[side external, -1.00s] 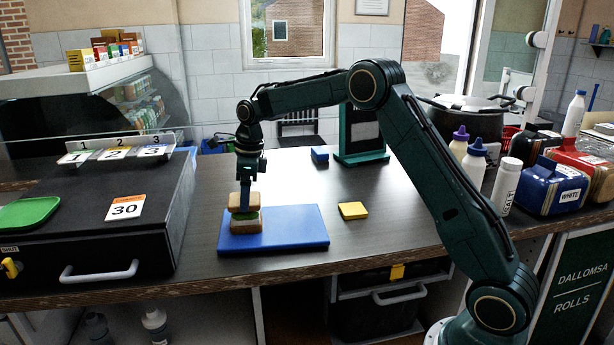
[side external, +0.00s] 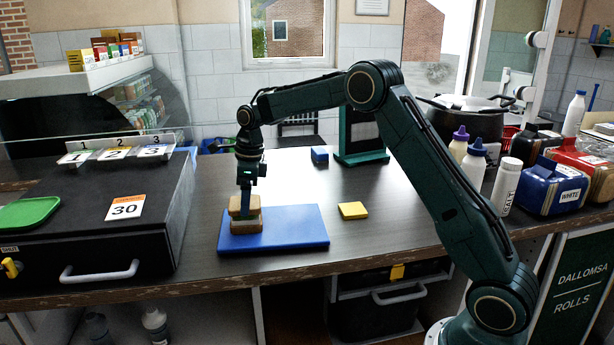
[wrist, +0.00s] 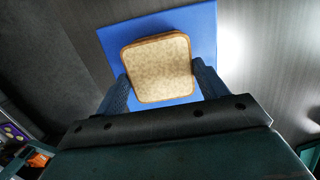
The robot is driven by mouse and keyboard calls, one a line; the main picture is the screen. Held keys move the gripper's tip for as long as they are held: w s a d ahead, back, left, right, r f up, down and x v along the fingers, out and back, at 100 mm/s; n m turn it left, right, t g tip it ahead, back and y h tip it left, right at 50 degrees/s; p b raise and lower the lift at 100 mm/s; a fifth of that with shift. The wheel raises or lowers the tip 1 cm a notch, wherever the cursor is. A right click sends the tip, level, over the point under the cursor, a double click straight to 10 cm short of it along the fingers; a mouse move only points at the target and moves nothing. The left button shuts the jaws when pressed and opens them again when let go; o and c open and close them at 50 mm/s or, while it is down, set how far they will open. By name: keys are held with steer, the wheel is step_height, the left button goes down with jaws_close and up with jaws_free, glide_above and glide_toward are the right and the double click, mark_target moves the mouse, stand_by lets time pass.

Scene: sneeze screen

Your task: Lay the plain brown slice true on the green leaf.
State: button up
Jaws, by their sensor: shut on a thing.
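The plain brown slice (side external: 237,204) is between the jaws of my gripper (side external: 245,208), low over the left part of the blue board. In the wrist view, the fingers of my gripper (wrist: 160,74) hold its left and right sides, and the slice (wrist: 158,70) shows its pale face, turned slightly against the board. Below it in the side view, a lower brown slice (side external: 246,227) lies on the board. The green leaf is hidden now between the two. I cannot tell whether the upper slice touches the leaf.
The blue board (side external: 295,232) lies on the dark counter. A yellow square block (side external: 353,210) sits right of it, and a small blue block (side external: 320,154) sits behind. A black drawer unit (side external: 110,240) stands on the left. Bottles and tins crowd the right.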

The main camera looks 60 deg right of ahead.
steer(key=o, duration=1)
steer(key=shift+o, duration=0.2)
step_height(320, 180, up, 12)
steer(key=s+d, duration=0.1)
steer(key=shift+s, duration=0.2)
steer(key=shift+f, duration=0.1)
